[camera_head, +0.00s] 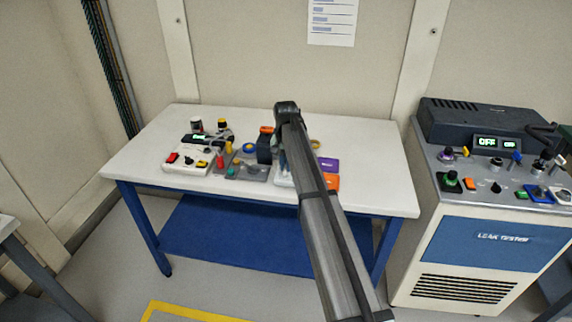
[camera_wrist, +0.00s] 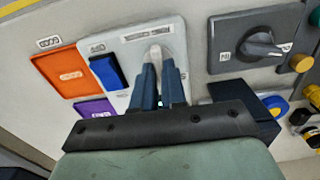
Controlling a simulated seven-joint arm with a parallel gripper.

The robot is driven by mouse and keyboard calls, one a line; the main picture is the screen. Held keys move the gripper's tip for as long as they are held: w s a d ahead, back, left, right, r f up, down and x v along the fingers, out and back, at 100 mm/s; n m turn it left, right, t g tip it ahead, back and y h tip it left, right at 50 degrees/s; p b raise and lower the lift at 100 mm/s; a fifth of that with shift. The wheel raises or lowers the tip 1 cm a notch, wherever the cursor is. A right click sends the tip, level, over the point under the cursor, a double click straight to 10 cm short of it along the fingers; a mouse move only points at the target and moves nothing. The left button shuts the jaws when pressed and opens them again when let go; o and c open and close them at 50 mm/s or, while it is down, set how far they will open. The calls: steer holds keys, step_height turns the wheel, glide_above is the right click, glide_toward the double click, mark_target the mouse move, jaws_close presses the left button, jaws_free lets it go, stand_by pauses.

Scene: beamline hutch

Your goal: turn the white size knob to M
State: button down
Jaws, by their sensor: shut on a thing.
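The white size knob (camera_wrist: 154,53) stands on a white panel (camera_wrist: 172,32) in the wrist view, with its upper end showing between my fingertips. My gripper (camera_wrist: 160,74) is shut on it, with one dark blue finger on each side. The knob's lower part and the panel below it are hidden by the fingers and the palm. I cannot read any size marks or tell which one the knob points to. In the head view my arm covers the knob and most of the white panel.
A blue rectangular part (camera_wrist: 107,72) sits left of the knob. Beyond it are an orange block (camera_wrist: 66,73) and a purple block (camera_wrist: 94,109). A grey unit with a dark knob (camera_wrist: 264,44) is close on the right. The table (camera_head: 375,190) is clear at its right end.

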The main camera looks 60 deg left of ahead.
stand_by(0.5)
steer(key=c, duration=1.2)
jaws_free()
step_height(320, 180, up, 14)
steer(key=shift+f, duration=0.1)
